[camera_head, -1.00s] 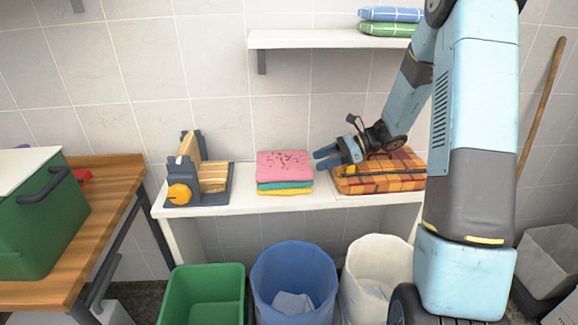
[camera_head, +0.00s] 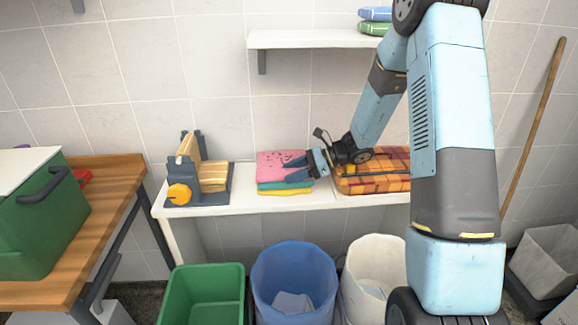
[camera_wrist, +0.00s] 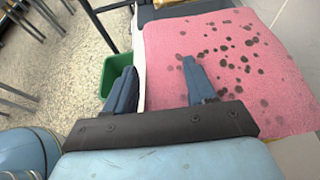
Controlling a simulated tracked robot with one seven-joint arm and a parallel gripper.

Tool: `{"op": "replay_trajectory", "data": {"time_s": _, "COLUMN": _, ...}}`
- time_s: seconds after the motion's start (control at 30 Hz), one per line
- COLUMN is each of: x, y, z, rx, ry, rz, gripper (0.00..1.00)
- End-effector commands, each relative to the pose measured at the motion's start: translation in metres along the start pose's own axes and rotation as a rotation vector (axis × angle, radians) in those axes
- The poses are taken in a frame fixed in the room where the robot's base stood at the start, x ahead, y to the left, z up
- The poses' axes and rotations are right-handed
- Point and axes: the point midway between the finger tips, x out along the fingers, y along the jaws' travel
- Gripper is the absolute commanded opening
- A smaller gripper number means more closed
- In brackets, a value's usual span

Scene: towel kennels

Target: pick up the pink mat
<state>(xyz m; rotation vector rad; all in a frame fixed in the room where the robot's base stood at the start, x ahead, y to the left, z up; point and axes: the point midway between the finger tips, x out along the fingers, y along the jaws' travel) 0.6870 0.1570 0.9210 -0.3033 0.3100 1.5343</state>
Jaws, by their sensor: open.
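The pink mat (camera_head: 270,163), speckled with dark spots, lies on top of a small stack on the white shelf, above a green and a yellow folded cloth. In the wrist view the pink mat (camera_wrist: 260,75) fills the right half. My gripper (camera_head: 296,168) is open and empty at the right side of the stack, with its fingers pointing left and covering part of the mat's right side. In the wrist view my gripper (camera_wrist: 162,85) has one finger in front of the pink mat and the other beyond the mat's edge. I cannot tell whether the fingers touch the mat.
An orange plaid cushion (camera_head: 375,183) lies right of the stack, below my wrist. A grey device with an orange knob (camera_head: 180,194) stands left. A green bin (camera_head: 205,290), a blue bin (camera_head: 293,262) and a white bin (camera_head: 375,258) stand below. A wall shelf (camera_head: 320,39) hangs above.

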Motion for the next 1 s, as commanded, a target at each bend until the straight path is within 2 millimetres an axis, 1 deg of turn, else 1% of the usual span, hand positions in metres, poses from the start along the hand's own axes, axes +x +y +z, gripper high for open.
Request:
{"op": "replay_trajectory", "data": {"time_s": 0.17, "x": 0.0, "y": 0.0, "z": 0.0, "rx": 0.0, "ry": 0.001, "rz": 0.0, "gripper": 0.55}}
{"op": "replay_trajectory", "data": {"time_s": 0.5, "x": 0.0, "y": 0.0, "z": 0.0, "rx": 0.0, "ry": 0.001, "rz": 0.0, "gripper": 0.24}}
{"op": "replay_trajectory", "data": {"time_s": 0.6, "x": 0.0, "y": 0.0, "z": 0.0, "rx": -0.001, "ry": 0.001, "rz": 0.0, "gripper": 0.16}}
{"op": "replay_trajectory", "data": {"time_s": 0.87, "x": -0.001, "y": 0.0, "z": 0.001, "rx": -0.001, "ry": 0.001, "rz": 0.0, "gripper": 0.15}}
{"op": "replay_trajectory", "data": {"time_s": 1.0, "x": -0.004, "y": 0.0, "z": 0.011, "rx": -0.004, "ry": 0.001, "rz": -0.001, "gripper": 0.15}}
